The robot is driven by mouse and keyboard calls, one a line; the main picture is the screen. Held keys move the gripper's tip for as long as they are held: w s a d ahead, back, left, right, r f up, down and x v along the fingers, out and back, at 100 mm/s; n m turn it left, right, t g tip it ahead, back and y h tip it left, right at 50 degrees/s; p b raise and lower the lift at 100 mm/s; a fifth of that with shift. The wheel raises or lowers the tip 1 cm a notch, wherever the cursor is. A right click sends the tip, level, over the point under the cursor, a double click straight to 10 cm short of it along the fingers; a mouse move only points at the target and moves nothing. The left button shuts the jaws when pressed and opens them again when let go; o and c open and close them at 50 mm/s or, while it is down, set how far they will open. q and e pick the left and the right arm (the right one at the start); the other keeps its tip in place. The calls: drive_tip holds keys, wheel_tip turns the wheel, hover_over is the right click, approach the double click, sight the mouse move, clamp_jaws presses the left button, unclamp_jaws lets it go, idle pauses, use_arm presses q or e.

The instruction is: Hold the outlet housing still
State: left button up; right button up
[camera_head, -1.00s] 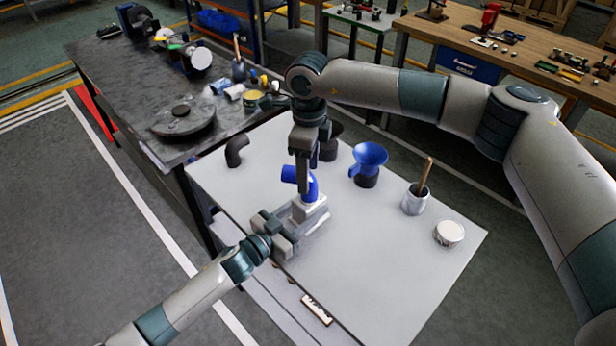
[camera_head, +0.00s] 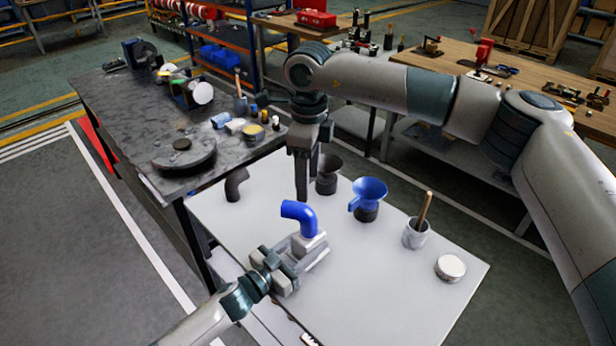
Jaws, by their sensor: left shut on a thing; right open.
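The outlet housing (camera_head: 314,254) is a light grey block on the white-topped table (camera_head: 400,290). A blue elbow pipe (camera_head: 301,214) stands on it, its bent end pointing left. My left gripper (camera_head: 282,270) comes in from the lower left and is shut on the housing's near-left side; the jaws hide the part they grip. My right gripper (camera_head: 302,195) points down just behind the blue elbow, apart from it as far as I can tell. It is open and empty, though the gap between its fingers is hard to see.
A dark elbow (camera_head: 236,184), a dark funnel-shaped part (camera_head: 326,174), a blue funnel (camera_head: 369,192), a cup with a wooden-handled tool (camera_head: 415,233) and a round white tin (camera_head: 451,268) stand around the table. The front right of the table is clear. A dark bench (camera_head: 110,110) adjoins at left.

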use_arm(q)
drive_tip(key=o, duration=1.6)
drive_tip(key=v, duration=1.2)
drive_tip(key=shift+s+a, duration=0.1)
